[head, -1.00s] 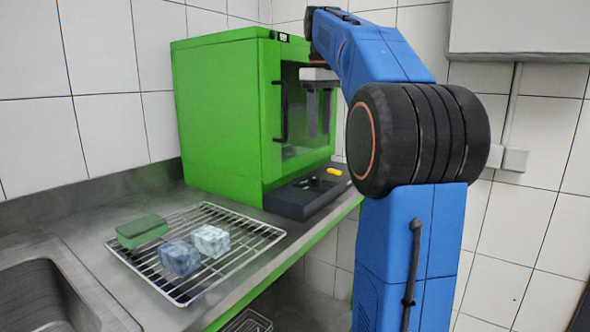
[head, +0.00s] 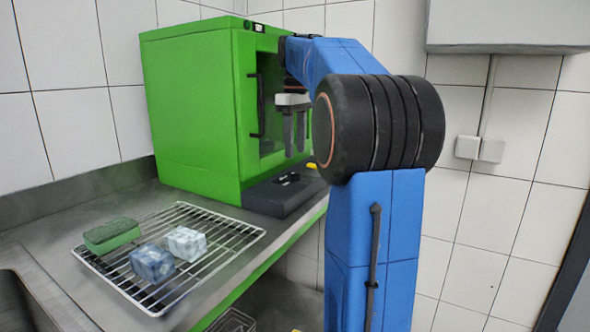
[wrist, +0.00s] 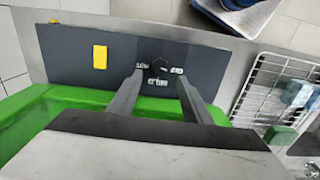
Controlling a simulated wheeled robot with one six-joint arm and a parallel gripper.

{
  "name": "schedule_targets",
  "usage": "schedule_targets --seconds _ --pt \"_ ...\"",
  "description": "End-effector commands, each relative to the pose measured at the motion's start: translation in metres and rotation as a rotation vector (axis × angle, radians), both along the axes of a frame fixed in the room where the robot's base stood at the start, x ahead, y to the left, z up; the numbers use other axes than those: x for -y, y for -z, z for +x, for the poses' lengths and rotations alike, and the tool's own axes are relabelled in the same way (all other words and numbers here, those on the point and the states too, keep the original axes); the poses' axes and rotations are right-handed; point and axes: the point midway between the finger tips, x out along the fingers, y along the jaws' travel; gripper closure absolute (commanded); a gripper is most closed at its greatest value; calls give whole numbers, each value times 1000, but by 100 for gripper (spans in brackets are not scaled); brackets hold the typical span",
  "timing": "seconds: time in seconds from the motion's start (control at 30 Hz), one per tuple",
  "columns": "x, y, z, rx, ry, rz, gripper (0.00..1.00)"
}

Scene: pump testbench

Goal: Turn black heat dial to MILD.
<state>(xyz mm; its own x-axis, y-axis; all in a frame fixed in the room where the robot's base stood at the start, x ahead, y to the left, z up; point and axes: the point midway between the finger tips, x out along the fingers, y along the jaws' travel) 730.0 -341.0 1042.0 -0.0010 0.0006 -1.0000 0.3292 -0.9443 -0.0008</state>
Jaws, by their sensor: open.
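The black heat dial (wrist: 160,65) shows in the wrist view on a dark control panel (wrist: 70,70), with small white labels to its left, right and below. The lettering is too blurred to read, and I cannot tell where the dial points. In the head view the panel (head: 262,198) juts from the foot of the green machine (head: 195,110). My gripper (head: 295,150) points down above the panel there. Its two fingers are open and empty, and in the wrist view they (wrist: 160,80) flank the dial's area. They appear apart from the dial.
A yellow switch (wrist: 99,57) sits on the panel beside the dial. A wire rack (head: 215,248) on the steel counter holds a green sponge (head: 112,235) and blue and white blocks. The machine's black door handle (head: 256,105) stands left of my gripper. A tiled wall is behind.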

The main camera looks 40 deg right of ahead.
Motion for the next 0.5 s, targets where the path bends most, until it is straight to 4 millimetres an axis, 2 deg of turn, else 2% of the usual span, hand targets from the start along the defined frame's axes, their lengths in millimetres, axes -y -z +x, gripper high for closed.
schedule_targets --seconds 0.1,0.3,0.5 --pt "-1 22 -1 -1 0 1 55" --pt "0 52 0 0 0 0 55" --pt "0 70 0 0 0 0 55"
